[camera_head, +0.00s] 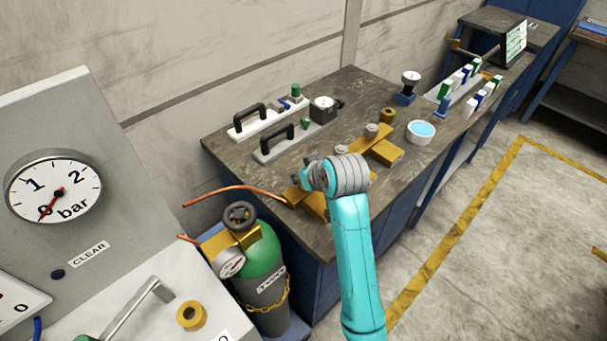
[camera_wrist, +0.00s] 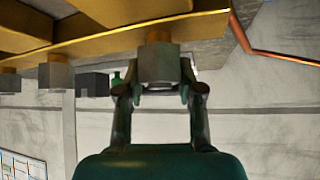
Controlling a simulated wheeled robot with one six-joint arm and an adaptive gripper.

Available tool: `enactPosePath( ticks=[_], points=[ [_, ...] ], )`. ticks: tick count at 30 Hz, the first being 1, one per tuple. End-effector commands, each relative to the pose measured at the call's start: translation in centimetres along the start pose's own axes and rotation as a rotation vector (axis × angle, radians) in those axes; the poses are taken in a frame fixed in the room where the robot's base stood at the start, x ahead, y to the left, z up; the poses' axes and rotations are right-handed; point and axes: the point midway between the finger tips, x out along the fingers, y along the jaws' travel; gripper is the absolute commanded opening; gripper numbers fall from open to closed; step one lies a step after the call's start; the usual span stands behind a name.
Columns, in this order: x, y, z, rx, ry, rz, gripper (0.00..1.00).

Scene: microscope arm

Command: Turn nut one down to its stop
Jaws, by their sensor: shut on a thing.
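In the wrist view, my gripper (camera_wrist: 160,78) has one finger on each side of a grey hex nut (camera_wrist: 159,62) and is shut on it. The nut sits on a short brass stud (camera_wrist: 158,37) at the edge of a brass plate (camera_wrist: 110,40). I see no number on it, so I cannot tell whether it is nut one. A second grey nut (camera_wrist: 55,74) is on the same plate to the left, apart from my gripper. In the head view, my arm hides my fingers and the held nut; part of the brass piece (camera_head: 314,205) shows beside my wrist.
A copper pipe (camera_head: 235,189) runs to the brass piece from the left. A green gas cylinder (camera_head: 262,255) stands at the bench's front. Handled plates (camera_head: 268,120), a brass block (camera_head: 385,152) and a blue-filled dish (camera_head: 421,131) are on the workbench (camera_head: 225,150).

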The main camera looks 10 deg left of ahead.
Motion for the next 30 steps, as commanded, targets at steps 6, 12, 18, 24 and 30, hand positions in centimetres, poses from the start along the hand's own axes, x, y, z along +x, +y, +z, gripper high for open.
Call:
enactPosePath(
  ticks=[6, 12, 18, 24, 30],
  points=[
    [0.01, -0.03, -0.01, 0.095, 0.000, 0.096, 0.02],
    [0.01, 0.06, 0.00, 0.150, -0.001, 0.151, 0.02],
    [0.00, 0.11, 0.01, 0.174, -0.001, 0.175, 0.02],
    [0.00, 0.13, 0.02, 0.179, -0.001, 0.179, 0.02],
    [0.01, 0.14, 0.02, 0.178, -0.001, 0.179, 0.02]
  ],
)
